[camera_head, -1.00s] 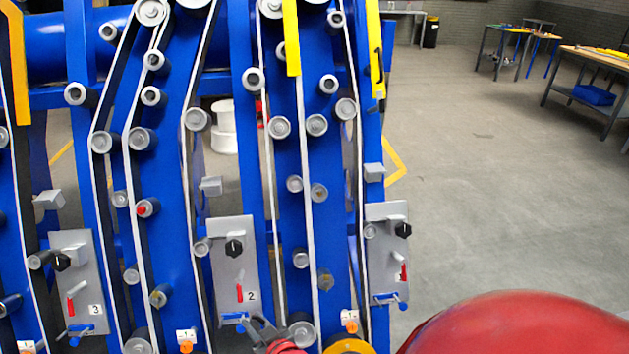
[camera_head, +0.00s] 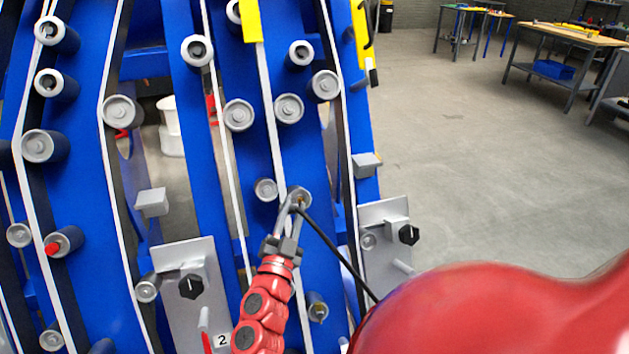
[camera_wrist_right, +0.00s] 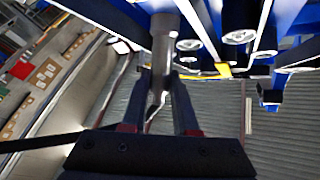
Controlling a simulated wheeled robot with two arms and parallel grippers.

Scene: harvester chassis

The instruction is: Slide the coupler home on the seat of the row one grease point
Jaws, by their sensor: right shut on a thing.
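My right gripper (camera_head: 292,212) is shut on the coupler, a grey metal cylinder that shows clearly between the fingers in the right wrist view (camera_wrist_right: 164,62). A thin black hose (camera_head: 337,252) runs from the fingertips down to the right. In the head view the fingertips are at a round grey fitting with a brassy centre (camera_head: 302,195), on the blue row at the right. The fingers partly cover this fitting. I cannot tell whether the coupler touches or sits on it. A similar fitting with a brassy tip (camera_head: 317,308) is lower down. My left gripper is not in view.
A grey roller (camera_head: 265,189) is close to the left of the fingertips. A grey block (camera_head: 366,165) and a panel with a black knob (camera_head: 408,234) are to the right. Panel 2 (camera_head: 190,255) is at lower left. Open floor (camera_head: 480,180) lies right of the machine.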

